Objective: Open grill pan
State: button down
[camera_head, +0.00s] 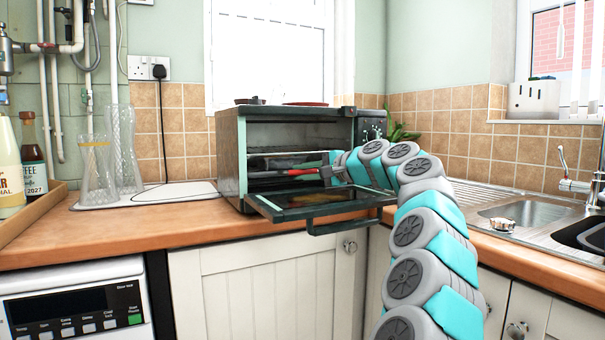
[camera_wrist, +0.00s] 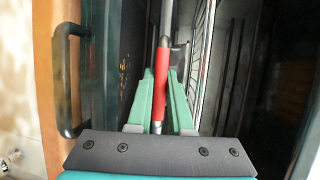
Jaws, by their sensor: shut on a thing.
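A dark green toaster oven (camera_head: 228,165) stands on the wooden worktop. Its glass door (camera_head: 318,202) is folded down at the front, with its bar handle (camera_head: 345,226) at the outer edge. My gripper (camera_wrist: 160,76) is at the oven's open front, above the door, with its green fingers closed around a red grip (camera_wrist: 161,88) on a metal rod. The red grip also shows in the head view (camera_head: 303,172). It looks like the grill pan's handle, but I cannot make out the pan itself. A wire rack (camera_wrist: 203,55) is beside the fingers in the wrist view.
Glass carafes (camera_head: 122,150) stand on a white board left of the oven. Bottles (camera_head: 33,150) stand in a wooden tray at far left. A sink (camera_head: 540,212) with a tap is at right. The worktop (camera_head: 170,229) in front of the board is clear.

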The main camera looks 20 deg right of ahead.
jog(key=shift+f, duration=0.1)
jog(key=s+b, duration=0.4)
jog(key=s, duration=2)
jog(key=shift+d, duration=0.4)
jog(key=c, duration=0.8)
grip_release()
jog(key=shift+c, duration=0.2)
jog(key=v, duration=0.7)
jog(key=shift+s+d, duration=0.2)
jog(key=shift+s, duration=0.1)
jog(key=shift+r, duration=0.2)
